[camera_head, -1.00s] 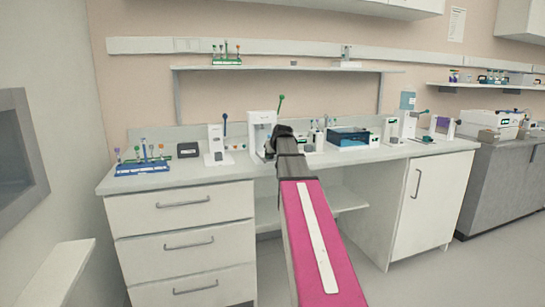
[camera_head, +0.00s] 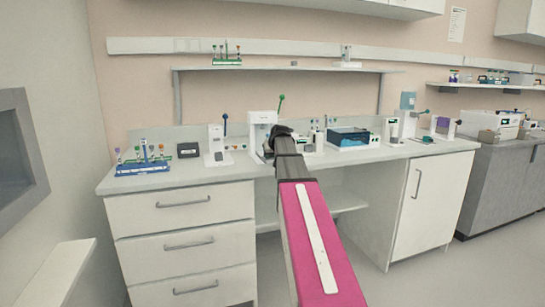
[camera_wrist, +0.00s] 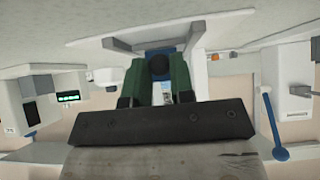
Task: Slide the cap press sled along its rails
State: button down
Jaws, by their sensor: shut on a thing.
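The cap press (camera_head: 262,122), a white stand with a green lever, is on the bench straight ahead. My gripper's dark wrist partly covers its base in the head view. In the wrist view the white press frame (camera_wrist: 198,46) rises close around my gripper (camera_wrist: 159,74).
A white device with a blue lever (camera_head: 217,145) stands left of the press; its lever shows in the wrist view (camera_wrist: 268,118). A dark blue-topped box (camera_head: 348,138) stands to the right. A blue tube rack (camera_head: 142,169) is at the bench's left end. A shelf (camera_head: 280,69) hangs above.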

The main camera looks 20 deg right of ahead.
jog(key=w, duration=1)
jog(key=shift+w, duration=0.1)
jog(key=shift+r, duration=0.1)
jog(key=c, duration=1)
grip_release()
jog(key=shift+w, duration=0.1)
jog(key=v, duration=1)
jog(key=shift+s+r, duration=0.2)
jog(key=shift+s, duration=0.1)
